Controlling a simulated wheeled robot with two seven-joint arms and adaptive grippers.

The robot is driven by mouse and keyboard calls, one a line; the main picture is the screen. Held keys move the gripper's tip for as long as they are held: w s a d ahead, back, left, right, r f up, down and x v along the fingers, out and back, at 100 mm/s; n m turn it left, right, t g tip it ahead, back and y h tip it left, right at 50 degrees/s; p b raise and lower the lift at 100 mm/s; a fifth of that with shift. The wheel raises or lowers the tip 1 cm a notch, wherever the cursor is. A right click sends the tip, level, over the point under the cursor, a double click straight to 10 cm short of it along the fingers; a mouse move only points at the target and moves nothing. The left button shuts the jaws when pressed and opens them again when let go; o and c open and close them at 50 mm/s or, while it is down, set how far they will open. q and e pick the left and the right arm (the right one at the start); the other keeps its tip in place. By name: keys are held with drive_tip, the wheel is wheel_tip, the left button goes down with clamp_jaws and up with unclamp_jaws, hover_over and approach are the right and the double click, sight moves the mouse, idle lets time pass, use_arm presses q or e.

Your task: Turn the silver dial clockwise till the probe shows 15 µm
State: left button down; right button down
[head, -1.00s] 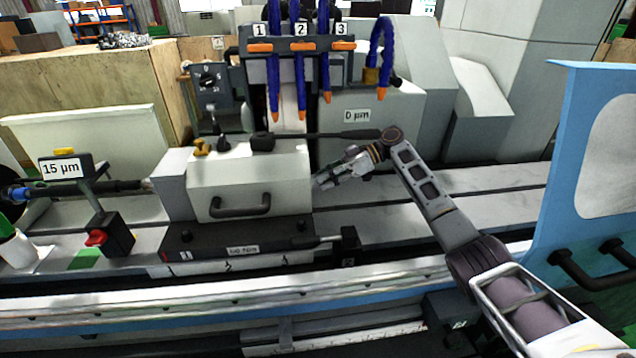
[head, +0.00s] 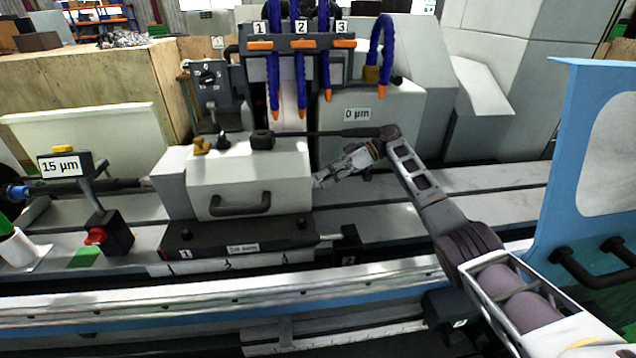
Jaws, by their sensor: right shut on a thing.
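My right gripper (head: 324,181) reaches in from the right and is shut at the right end of the white box-like housing (head: 250,180) on the machine table. Its fingers cover what they hold, which sits where the silver dial would be; I cannot make out the dial's own face. A black probe unit (head: 84,178) at the left carries a sign reading 15 µm (head: 59,166). Another sign, on the pale grey cover behind, reads 0 µm (head: 357,114). My left gripper is not in view.
Blue hoses with orange nozzles (head: 300,85) hang from a numbered bracket above the housing. A black bar (head: 340,133) runs behind my right gripper. A blue door with a window (head: 580,170) stands at the right. A red switch (head: 96,236) is at the left.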

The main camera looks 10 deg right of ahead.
drive_tip(key=c, duration=1.6)
unclamp_jaws()
drive_tip(key=shift+f, duration=0.1)
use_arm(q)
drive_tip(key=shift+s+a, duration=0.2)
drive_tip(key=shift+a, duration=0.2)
use_arm(e)
drive_tip(key=shift+o, duration=0.5)
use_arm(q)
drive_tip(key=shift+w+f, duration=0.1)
